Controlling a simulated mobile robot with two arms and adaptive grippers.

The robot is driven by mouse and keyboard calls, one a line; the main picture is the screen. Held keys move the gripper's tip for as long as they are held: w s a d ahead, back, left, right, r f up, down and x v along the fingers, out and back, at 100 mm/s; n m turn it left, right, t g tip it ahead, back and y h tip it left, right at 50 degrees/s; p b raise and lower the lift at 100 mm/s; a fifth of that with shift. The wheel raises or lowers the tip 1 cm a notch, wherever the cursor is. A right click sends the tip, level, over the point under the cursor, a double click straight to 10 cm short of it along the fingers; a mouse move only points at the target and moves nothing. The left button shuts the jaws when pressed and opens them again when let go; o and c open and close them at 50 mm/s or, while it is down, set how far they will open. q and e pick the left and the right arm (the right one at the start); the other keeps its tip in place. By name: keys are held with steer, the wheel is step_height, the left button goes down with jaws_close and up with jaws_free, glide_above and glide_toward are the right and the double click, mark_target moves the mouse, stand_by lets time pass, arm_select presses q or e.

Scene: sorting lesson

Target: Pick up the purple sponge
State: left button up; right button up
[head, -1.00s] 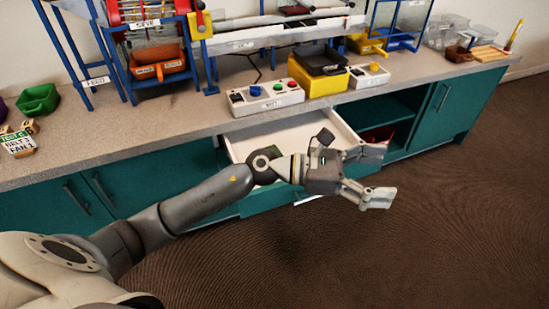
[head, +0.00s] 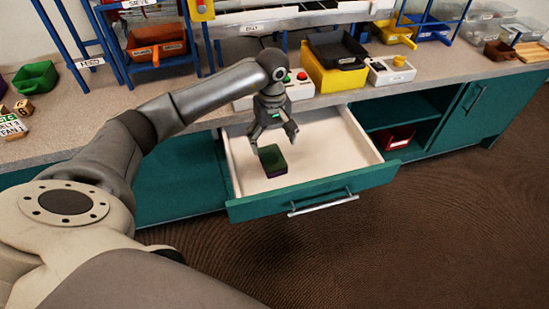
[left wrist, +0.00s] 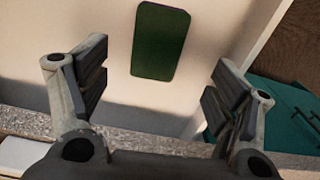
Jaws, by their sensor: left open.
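The sponge (head: 272,162) lies in the open drawer, toward its left side. Its top looks dark green and its sides look dark, perhaps purple. My left gripper (head: 272,139) points down over the drawer, just behind and above the sponge. It is open and empty, with its fingers (left wrist: 159,90) wide apart and clear of the sponge. My right gripper is not in view.
The white drawer has a teal front (head: 315,192) and a bar handle, and low walls surround the sponge. The counter (head: 200,118) runs above it, with a button box, a yellow box (head: 335,80) and blue racks. A red bin (head: 396,136) sits in an open cupboard to the right.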

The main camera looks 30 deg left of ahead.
mark_target(272, 157)
arm_select(q)
steer(key=f, duration=0.6)
steer(key=shift+w+a+f, duration=0.15)
steer(key=shift+w+f, duration=0.1)
steer(key=shift+f, duration=0.5)
steer(key=c, duration=0.8)
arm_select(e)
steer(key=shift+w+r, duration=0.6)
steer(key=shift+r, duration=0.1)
